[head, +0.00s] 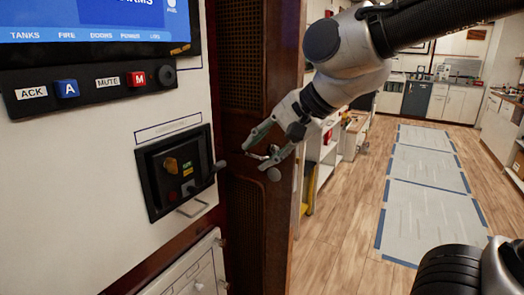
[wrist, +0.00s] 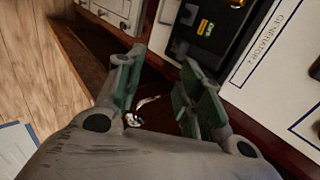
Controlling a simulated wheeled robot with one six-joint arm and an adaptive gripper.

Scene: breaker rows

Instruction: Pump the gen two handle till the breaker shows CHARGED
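The generator breaker (head: 158,205) is a black-framed unit set in the white panel in the head view. It has a brass-coloured knob (head: 170,164), a small yellow and green indicator (head: 187,171) too small to read, and a grey handle (head: 207,178) sticking out at its right side. In the wrist view the breaker (wrist: 203,48) shows at upper right, beside a label (wrist: 262,45) reading GENERATOR 2. My gripper (head: 254,158) is open and empty, just right of the handle's end and apart from it. The wrist view shows its fingers (wrist: 160,62) spread; the handle is not clear there.
A screen (head: 95,22) and a black button strip (head: 90,82) are above the breaker. A white panel with a wire pull (head: 193,280) is below. A dark wooden post (head: 243,215) stands behind my gripper. Open floor (head: 340,235) lies to the right.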

